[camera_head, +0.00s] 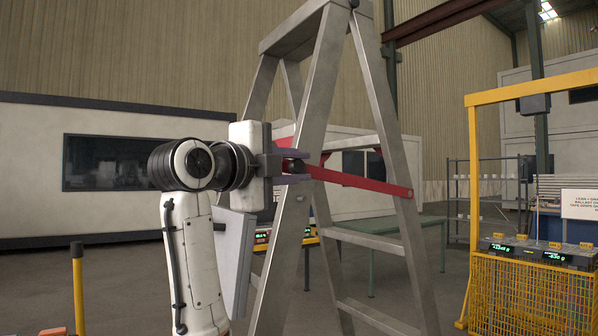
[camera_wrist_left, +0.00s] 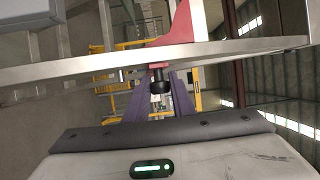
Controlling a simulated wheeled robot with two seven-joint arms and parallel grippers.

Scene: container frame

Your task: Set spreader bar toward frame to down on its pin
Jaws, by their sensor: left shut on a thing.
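A grey A-frame stepladder (camera_head: 322,85) stands in front of me. A red spreader bar (camera_head: 365,183) slopes gently down to the right, from behind the near left leg to the right leg. More red shows left of that leg, beside my left gripper (camera_head: 290,166). In the left wrist view the red bar (camera_wrist_left: 183,22) rises above a pale ladder rail, with a dark knob (camera_wrist_left: 160,86) between my gripper's fingers (camera_wrist_left: 160,92). I cannot tell whether the bar is seated on a pin. My right gripper is out of view.
A yellow frame with a mesh bin (camera_head: 530,295) and small displays stands at the right. A green table (camera_head: 385,238) and a shelf rack (camera_head: 485,195) are behind the ladder. A yellow post (camera_head: 77,285) stands at the lower left.

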